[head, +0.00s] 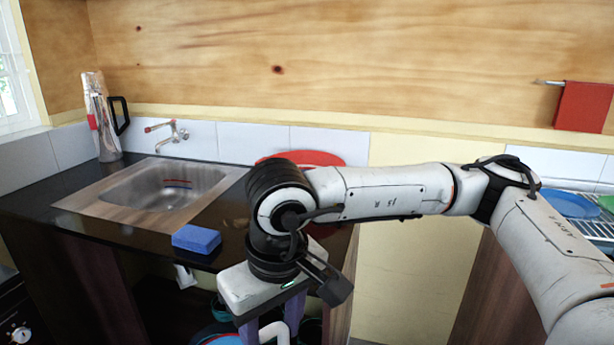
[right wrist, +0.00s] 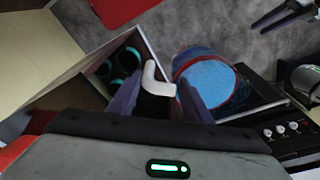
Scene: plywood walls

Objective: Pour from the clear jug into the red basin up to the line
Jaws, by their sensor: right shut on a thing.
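The red basin (head: 325,157) stands on the dark counter right of the sink, largely hidden behind my right arm. My right gripper (head: 270,332) is low in front of the counter, shut on a white handle (head: 275,331). A tall glassy jug (head: 105,125) with a black handle stands at the back left. My left gripper (right wrist: 283,14) shows open and empty at the right wrist view's top corner.
A sink (head: 165,187) with a wall tap (head: 166,131) is set in the counter. A blue sponge (head: 196,239) lies near the front edge. Dark teal-rimmed vessels (right wrist: 122,63) are below. A rack with a blue plate (head: 570,204) is at right; a red cloth (head: 583,106) hangs above.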

